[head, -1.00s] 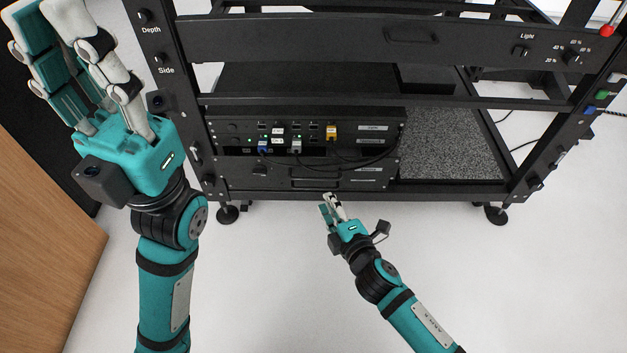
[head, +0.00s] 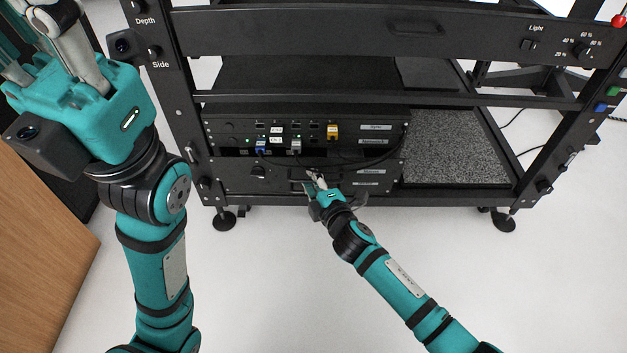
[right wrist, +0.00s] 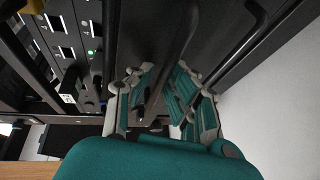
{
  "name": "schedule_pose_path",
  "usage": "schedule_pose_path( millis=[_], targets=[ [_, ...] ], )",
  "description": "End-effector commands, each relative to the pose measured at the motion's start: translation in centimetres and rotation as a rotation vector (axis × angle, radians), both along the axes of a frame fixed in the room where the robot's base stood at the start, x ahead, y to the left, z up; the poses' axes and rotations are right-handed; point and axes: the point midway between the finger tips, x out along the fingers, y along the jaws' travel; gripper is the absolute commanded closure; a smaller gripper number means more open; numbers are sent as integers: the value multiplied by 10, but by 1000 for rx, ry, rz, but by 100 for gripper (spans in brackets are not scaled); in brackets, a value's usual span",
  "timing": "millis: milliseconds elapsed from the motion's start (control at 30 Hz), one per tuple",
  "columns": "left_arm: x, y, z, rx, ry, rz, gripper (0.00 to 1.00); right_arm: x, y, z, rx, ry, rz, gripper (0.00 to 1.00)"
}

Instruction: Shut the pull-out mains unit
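The pull-out mains unit appears to be the lowest black panel (head: 250,174) in the rack, with a bar handle at its front. I cannot tell how far it stands out. My right gripper (head: 312,176) is at this panel's front, over its handle. In the right wrist view, the handle bar (right wrist: 178,50) runs between the spread fingers of the right gripper (right wrist: 160,85); contact is unclear. My left gripper (head: 45,45) is raised at the upper left, away from the rack, its fingers apart and partly cut off by the frame.
A panel (head: 225,129) with blue, grey and yellow plugs sits just above, its black cables (head: 375,158) hanging near the right gripper. A grey speckled shelf (head: 455,145) lies to the right. The floor (head: 270,290) in front is clear.

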Motion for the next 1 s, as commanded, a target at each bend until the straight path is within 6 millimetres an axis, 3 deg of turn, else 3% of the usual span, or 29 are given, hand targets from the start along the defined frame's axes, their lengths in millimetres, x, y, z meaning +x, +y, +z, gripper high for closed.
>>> schedule_pose_path(
  millis=[100, 567, 833, 1000],
  targets=[
    [0, 0, 0, 0, 0, 0, 100, 0, 0, 0, 0, 0, 0, 100],
    [0, 0, 0, 0, -1, -1, 100, 0, 0, 0, 1, -1, 0, 100],
    [0, 0, -1, 0, 0, -1, 100, 35, -1, 1, 0, -4, -1, 100],
    [0, 0, -1, 1, -1, 0, 100, 42, -1, 1, 3, -2, -2, 100]
  ],
)
